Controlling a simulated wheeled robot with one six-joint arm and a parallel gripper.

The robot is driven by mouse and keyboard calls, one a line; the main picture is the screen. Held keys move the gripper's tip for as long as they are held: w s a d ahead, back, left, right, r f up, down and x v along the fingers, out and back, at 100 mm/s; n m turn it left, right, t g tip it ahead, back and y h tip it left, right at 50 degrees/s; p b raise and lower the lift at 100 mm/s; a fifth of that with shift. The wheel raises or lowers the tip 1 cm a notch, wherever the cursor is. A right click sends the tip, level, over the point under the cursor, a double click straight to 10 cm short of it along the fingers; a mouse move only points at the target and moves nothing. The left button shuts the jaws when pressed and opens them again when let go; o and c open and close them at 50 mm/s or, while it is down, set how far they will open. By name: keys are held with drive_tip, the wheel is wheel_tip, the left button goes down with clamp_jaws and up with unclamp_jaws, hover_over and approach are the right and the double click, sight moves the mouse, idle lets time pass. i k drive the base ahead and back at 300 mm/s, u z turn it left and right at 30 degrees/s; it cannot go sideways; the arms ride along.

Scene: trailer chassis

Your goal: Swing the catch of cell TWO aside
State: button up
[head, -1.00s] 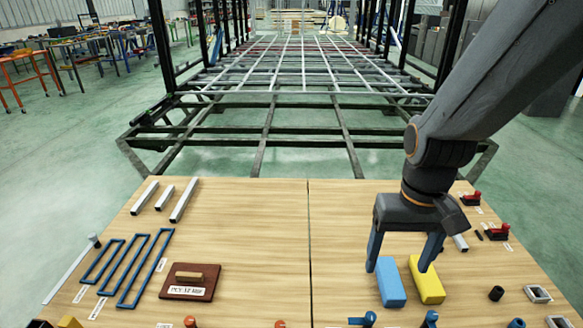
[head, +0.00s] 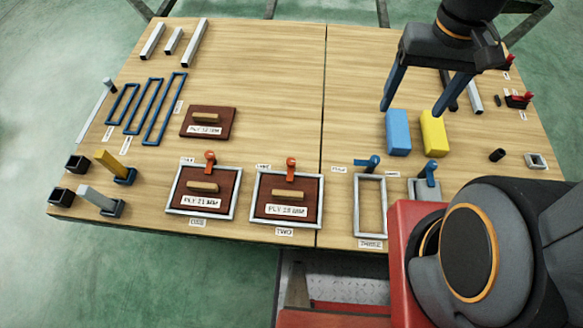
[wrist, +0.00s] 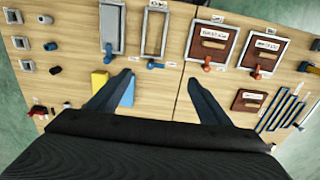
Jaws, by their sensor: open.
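Cell TWO is a pale frame (head: 254,205) holding a dark red panel (head: 268,207) with a wooden handle and a "PLY" label. Its orange-red catch (head: 291,170) stands at the far rim, its lower part lying toward the panel. In the wrist view, cell TWO's catch (wrist: 207,61) is at the frame's lower edge, beyond the right finger's tip. My gripper (head: 412,110) is open and empty above the table's right half, near the blue and yellow blocks, well right of cell TWO. In the wrist view, my gripper (wrist: 160,77) has nothing between its fingers.
Cell ONE's catch (head: 210,160) is orange-red; cell THREE's (head: 368,163) is blue and lies sideways beside an empty frame. A blue block (head: 398,133) and a yellow block (head: 433,133) stand below my gripper. A loose panel (head: 226,122) lies behind cell ONE. The centre is clear.

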sight(290, 162)
drive_tip(key=k, duration=1)
drive_tip(key=u, duration=1.7)
drive_tip(key=i, duration=1.05)
drive_tip(key=z, duration=1.7)
